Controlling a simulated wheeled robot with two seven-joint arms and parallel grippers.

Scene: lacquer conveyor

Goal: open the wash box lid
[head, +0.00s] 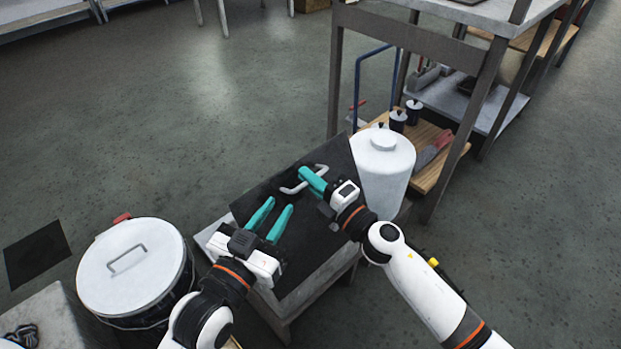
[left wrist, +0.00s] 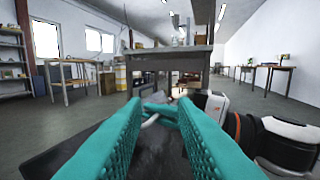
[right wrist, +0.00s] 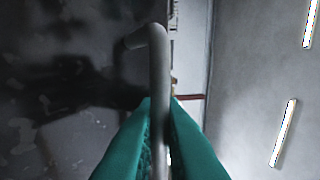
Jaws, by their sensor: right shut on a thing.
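The wash box lid (head: 318,232) is a dark flat panel over a pale grey box (head: 312,291) in the head view. A grey bar handle (head: 287,190) stands near its far end. My right gripper (head: 305,178) is shut on this handle. In the right wrist view the bent grey handle (right wrist: 158,75) runs between the teal fingers (right wrist: 160,120), beside the dark lid surface (right wrist: 65,120). My left gripper (head: 279,204) is open and empty above the near left part of the lid. Its parted fingers also show in the left wrist view (left wrist: 158,120). I cannot tell whether the lid is raised.
A white lidded bucket (head: 120,262) with a red tab stands left of the box. A white canister (head: 386,175) stands close behind my right gripper. A metal rack (head: 430,45) with shelves, small jars and tools is beyond. Open floor lies at the upper left.

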